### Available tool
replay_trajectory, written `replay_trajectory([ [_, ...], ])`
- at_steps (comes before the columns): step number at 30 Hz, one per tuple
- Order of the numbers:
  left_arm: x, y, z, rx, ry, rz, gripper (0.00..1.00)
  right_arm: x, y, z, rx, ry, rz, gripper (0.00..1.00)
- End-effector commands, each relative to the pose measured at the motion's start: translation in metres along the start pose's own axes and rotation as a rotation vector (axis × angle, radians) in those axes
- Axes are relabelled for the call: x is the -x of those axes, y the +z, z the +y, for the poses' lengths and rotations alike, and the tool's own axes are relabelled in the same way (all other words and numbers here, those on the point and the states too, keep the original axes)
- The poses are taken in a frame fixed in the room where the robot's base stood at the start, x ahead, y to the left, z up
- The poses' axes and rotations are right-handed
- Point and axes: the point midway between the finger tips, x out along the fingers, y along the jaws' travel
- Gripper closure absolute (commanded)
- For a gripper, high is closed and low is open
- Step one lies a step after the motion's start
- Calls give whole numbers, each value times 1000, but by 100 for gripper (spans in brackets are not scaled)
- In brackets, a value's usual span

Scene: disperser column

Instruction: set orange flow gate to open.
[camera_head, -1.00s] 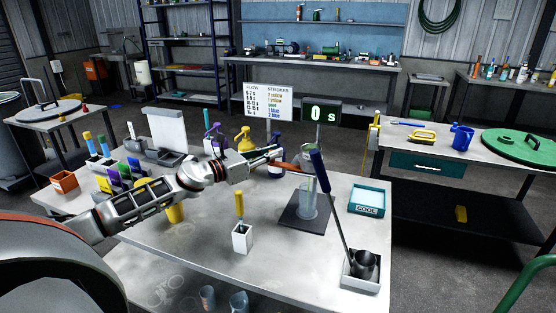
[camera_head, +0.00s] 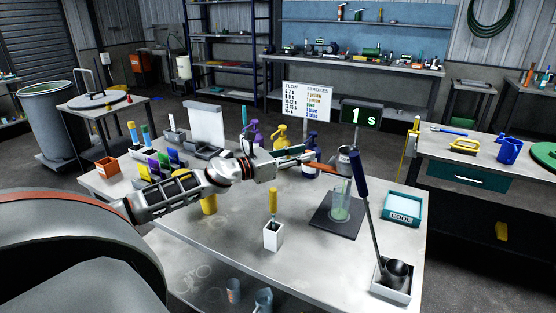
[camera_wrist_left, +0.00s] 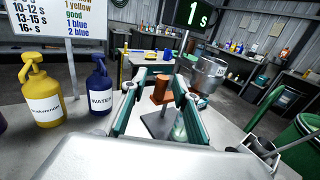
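The orange flow gate (camera_head: 323,168) reaches left from the metal cup (camera_head: 346,158) above the glass beaker (camera_head: 341,205). In the left wrist view, the orange gate handle (camera_wrist_left: 161,86) stands between the spread teal fingers of my left gripper (camera_wrist_left: 161,80), with a small gap visible on each side. In the head view, my left gripper (camera_head: 300,157) is at the gate's left end. The metal cup (camera_wrist_left: 208,72) is right of the fingers in the wrist view. The timer (camera_head: 361,115) reads 1 s. The beaker looks greenish inside. My right gripper is not in view.
Yellow (camera_wrist_left: 42,95) and blue (camera_wrist_left: 99,85) pump bottles stand left of my gripper. A flow chart sign (camera_head: 306,101) is behind. A blue-handled ladle (camera_head: 372,215) leans in a holder front right. A COOL tray (camera_head: 402,209) sits right of the beaker mat (camera_head: 325,224).

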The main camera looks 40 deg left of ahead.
Motion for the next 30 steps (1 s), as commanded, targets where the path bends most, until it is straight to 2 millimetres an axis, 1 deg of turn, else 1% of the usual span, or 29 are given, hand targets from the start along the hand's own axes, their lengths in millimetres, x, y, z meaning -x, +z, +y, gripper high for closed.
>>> replay_trajectory([
  [1, 7, -2, -1, 0, -1, 3, 70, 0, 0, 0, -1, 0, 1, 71],
  [21, 84, -1, 0, 0, 2, 2, 70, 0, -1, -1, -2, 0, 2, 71],
  [25, 94, -1, 0, -1, 2, 1, 70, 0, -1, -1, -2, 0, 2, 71],
  [30, 101, 0, 1, -3, 2, 0, 70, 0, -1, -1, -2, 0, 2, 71],
])
